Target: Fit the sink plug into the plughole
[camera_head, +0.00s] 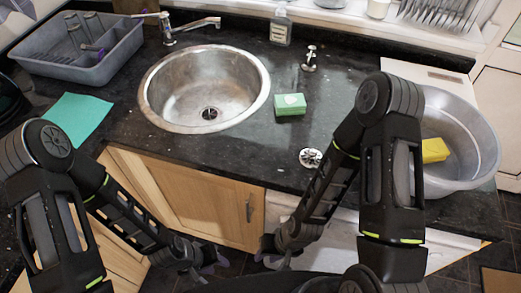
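The round steel sink (160,85) is set into the dark counter, with the plughole (209,113) dark and uncovered in its floor. A small round metal piece with dark gaps (310,157), which looks like the sink plug, lies near the counter's front edge, right of the sink. My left gripper (213,262) hangs low in front of the cupboard, below the counter edge. My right gripper (268,258) hangs low just right of it. Both are away from the plug and sink. Their fingers are small and partly hidden, so I cannot tell whether they are open.
A green sponge (290,104) lies right of the sink. A metal fitting (310,58) and soap bottle (281,27) stand behind. The tap (190,28) is at the back. A grey basin (475,150) with a yellow sponge (435,150) is right; a grey rack (85,70) and teal cloth (78,118) are left.

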